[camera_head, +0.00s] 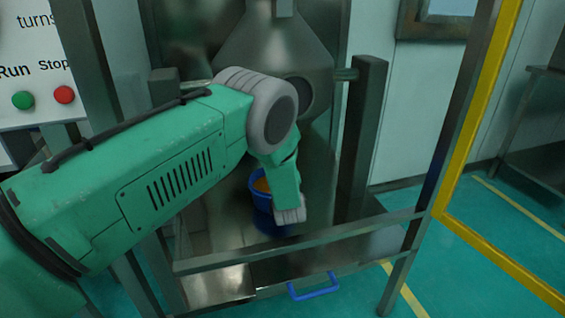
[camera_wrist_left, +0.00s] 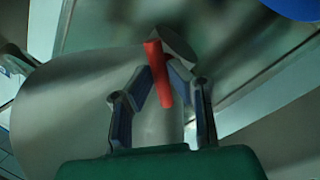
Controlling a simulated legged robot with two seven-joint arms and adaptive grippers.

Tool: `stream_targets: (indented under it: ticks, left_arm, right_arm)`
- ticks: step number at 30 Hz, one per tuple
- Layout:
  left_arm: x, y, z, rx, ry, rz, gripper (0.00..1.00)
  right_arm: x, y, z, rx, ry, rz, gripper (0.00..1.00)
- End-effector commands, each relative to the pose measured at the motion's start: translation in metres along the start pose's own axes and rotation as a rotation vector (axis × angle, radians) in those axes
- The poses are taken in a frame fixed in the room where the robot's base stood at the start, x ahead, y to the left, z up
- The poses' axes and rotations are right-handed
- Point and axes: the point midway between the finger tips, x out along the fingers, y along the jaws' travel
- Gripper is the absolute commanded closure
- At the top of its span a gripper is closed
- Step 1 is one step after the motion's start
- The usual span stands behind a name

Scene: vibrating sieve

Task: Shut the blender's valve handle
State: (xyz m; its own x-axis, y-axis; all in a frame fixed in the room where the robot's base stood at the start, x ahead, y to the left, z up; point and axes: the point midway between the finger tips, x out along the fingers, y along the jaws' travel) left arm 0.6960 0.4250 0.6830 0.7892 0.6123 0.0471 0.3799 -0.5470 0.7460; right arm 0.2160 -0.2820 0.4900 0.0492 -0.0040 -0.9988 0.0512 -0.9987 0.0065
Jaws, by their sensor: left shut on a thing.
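The red valve handle (camera_wrist_left: 153,55) shows in the left wrist view as a slim bar beside a short grey metal pipe. My left gripper (camera_wrist_left: 161,76) is shut on it, with one finger on each side of its lower part. The blender's grey metal cone (camera_head: 275,50) shows at the top middle of the head view. My green left arm reaches in front of it, and the red handle and my left fingertips are hidden there. My right gripper is in neither view.
A blue bucket (camera_head: 258,201) with orange contents stands below the blender, partly behind my left wrist. A dark post (camera_head: 361,140) stands to the right of it. A metal rail and a blue handle (camera_head: 315,291) are in front. A button panel (camera_head: 45,112) is at left.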

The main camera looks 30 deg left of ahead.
Motion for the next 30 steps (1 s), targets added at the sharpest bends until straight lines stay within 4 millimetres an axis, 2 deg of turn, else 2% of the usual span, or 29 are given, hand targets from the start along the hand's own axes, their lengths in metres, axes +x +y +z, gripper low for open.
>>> stream_targets:
  ticks: [15, 22, 30]
  left_arm:
    - [0.002, -0.002, -0.001, -0.458, 0.099, 0.047, 1.0]
    - [0.002, -0.002, -0.001, -0.602, 0.127, 0.061, 1.0]
    - [0.002, -0.002, -0.001, -0.691, 0.145, 0.069, 1.0]
  right_arm:
    - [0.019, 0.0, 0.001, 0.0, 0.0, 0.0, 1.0]
    - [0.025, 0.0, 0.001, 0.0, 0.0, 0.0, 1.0]
    - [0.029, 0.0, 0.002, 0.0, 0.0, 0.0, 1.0]
